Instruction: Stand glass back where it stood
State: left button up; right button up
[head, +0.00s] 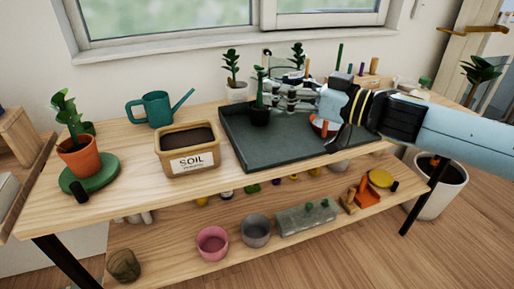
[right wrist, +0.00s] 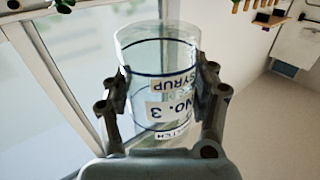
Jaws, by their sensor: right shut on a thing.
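My right gripper (head: 280,92) reaches in from the right above the dark tray on the table. In the right wrist view its two fingers (right wrist: 162,92) are shut on a clear glass (right wrist: 155,55). The glass is see-through, with dark rings and pale labels reading "NO. 3" and "SYRUP". One finger presses on each side of it. In the head view the glass shows only faintly by the fingers, among the plants, and its base is hard to make out. My left gripper is not in view.
The dark tray (head: 258,152) holds a small potted plant (head: 259,105). A soil box (head: 187,160), a teal watering can (head: 157,108) and a plant in a terracotta pot (head: 80,157) stand to its left. Pegs rise at the back right. The window is behind.

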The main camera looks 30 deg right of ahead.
aim_at(298, 100)
jog(key=d+f+m+h, duration=0.1)
jog(key=d, duration=0.1)
jog(key=d+f+h, duration=0.1)
jog(key=f, duration=0.1)
jog(key=shift+d+f+m+t, duration=0.25)
jog(key=shift+d+m+t, duration=0.1)
jog(key=shift+m+t, duration=0.05)
jog(key=w+f+b, duration=0.2)
jog(key=w+f, duration=0.1)
jog(key=w+a+f+h+b, duration=0.1)
jog(key=w+f+b, duration=0.1)
jog(key=w+f, duration=0.1)
jog(key=w+f+m+h+b, duration=0.1)
jog(key=w+f+b, duration=0.1)
jog(key=w+f, duration=0.2)
jog(key=shift+w+a, duration=0.15)
jog(key=shift+a, duration=0.15)
notch_tip(298, 100, down, 4)
jog(key=b, duration=0.4)
jog(key=shift+f, duration=0.2)
jog(key=shift+r, duration=0.25)
jog(key=shift+f, duration=0.15)
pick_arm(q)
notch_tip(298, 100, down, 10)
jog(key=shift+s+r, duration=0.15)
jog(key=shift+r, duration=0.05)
pick_arm(e)
jog(key=o, duration=1.4)
jog(key=shift+f, duration=0.1)
